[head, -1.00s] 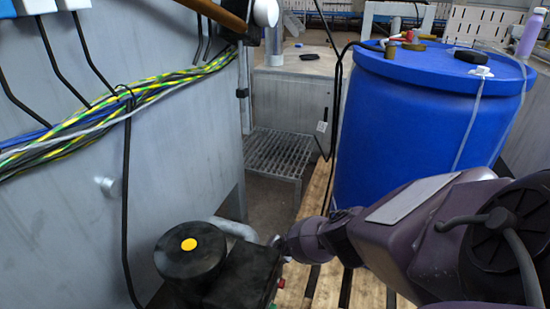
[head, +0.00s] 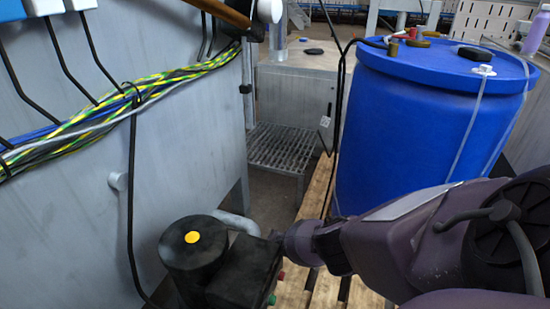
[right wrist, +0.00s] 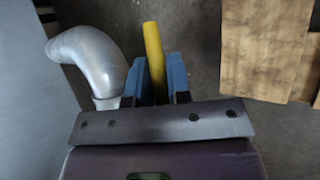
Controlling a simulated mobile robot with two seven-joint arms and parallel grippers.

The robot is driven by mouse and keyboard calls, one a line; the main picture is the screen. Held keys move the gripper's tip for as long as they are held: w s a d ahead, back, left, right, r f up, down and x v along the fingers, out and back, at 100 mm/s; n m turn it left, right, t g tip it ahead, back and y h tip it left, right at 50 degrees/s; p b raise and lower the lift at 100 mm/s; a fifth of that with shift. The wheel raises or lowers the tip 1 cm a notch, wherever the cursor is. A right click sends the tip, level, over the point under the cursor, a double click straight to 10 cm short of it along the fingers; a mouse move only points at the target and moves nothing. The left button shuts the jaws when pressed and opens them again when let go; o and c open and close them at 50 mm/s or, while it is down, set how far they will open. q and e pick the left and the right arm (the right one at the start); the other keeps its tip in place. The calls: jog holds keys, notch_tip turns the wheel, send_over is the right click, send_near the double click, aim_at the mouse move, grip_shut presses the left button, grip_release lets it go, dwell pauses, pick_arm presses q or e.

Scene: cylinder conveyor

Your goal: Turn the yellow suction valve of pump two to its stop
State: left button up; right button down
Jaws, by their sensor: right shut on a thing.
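The yellow valve handle (right wrist: 153,50) shows in the right wrist view as a rounded bar between the two blue fingers of my right gripper (right wrist: 159,77). The gripper is shut on it, and the bar sticks out beyond the fingertips. A grey curved pipe (right wrist: 88,55) is close to the left of the fingers. In the head view my right arm reaches in from the right to behind the black pump body (head: 205,255), which has a yellow dot on top. The pump hides my right fingers and the valve there. My left gripper is not in view.
A blue drum (head: 420,130) with small fittings on its lid stands behind my right arm, on a wooden pallet (head: 318,200). A grey cabinet (head: 190,170) with bundled cables is on the left. A metal grating step (head: 282,147) lies between them.

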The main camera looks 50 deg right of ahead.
jog(key=shift+d, duration=0.1)
jog(key=c, duration=1.1)
grip_release()
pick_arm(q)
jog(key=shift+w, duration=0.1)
pick_arm(e)
jog(key=shift+r, duration=0.4)
pick_arm(q)
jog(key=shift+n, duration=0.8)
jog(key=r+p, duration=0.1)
jog(key=p, duration=0.1)
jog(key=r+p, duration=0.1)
jog(key=p, duration=0.2)
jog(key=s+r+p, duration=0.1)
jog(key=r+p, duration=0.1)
jog(key=p, duration=0.1)
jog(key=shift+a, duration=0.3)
pick_arm(e)
jog(key=v, duration=1)
jog(key=shift+s+f, duration=0.15)
jog(key=shift+s, duration=0.15)
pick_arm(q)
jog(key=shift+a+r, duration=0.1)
